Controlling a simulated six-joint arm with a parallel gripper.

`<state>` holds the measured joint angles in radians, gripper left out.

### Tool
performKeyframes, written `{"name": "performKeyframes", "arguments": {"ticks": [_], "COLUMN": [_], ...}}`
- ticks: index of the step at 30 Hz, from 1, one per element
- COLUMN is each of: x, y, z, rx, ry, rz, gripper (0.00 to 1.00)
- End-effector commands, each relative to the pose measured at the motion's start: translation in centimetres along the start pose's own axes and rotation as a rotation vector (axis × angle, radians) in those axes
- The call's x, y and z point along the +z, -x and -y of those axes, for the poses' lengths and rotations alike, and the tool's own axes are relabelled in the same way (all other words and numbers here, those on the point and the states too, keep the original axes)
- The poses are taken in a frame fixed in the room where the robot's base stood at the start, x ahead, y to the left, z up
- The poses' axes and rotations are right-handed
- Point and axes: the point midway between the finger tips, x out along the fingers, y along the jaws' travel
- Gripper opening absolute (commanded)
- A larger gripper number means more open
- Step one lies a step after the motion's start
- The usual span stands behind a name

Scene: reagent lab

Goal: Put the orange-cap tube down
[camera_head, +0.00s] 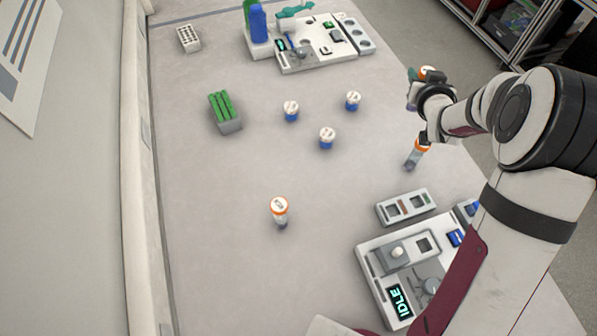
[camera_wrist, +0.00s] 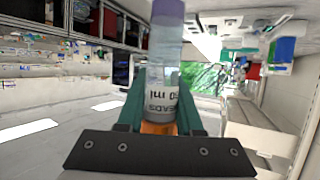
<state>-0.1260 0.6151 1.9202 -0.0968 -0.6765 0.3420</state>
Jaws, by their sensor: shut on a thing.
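My gripper (camera_head: 418,86) is at the right side of the table in the head view, raised above it, and is shut on an orange-cap tube (camera_head: 428,71). In the wrist view the held tube (camera_wrist: 163,85) is clear with printed lettering and a purple tip. Its orange cap (camera_wrist: 158,128) is between the green fingers, partly hidden by the gripper body. A second orange-cap tube (camera_head: 412,157) is on the table below my arm, near the right edge. A third orange-cap tube (camera_head: 279,211) stands alone in the front middle of the table.
Three white-cap blue containers (camera_head: 327,137) stand mid-table. A grey rack with green strips (camera_head: 226,119) is at left. A device with an IDLE display (camera_head: 385,262) and a small grey block (camera_head: 406,207) are front right. Another instrument (camera_head: 300,62) is at the back. The left-front table is clear.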

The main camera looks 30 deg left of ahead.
Motion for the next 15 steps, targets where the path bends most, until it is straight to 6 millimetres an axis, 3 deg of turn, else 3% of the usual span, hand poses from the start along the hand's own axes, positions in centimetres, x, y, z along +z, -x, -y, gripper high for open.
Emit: {"name": "performKeyframes", "arguments": {"ticks": [5,9,12,15], "x": [1.4,4.4,6.7,8.4], "y": [2.8,7.2,10.7,13.3], "z": [9.9,16.7,20.0,21.7], "rx": [-0.381,-0.686,-0.862,-0.981], "ry": [0.159,0.282,0.355,0.405], "rz": [0.001,0.003,0.003,0.002], "gripper": [0.00,0.00,0.00,0.00]}}
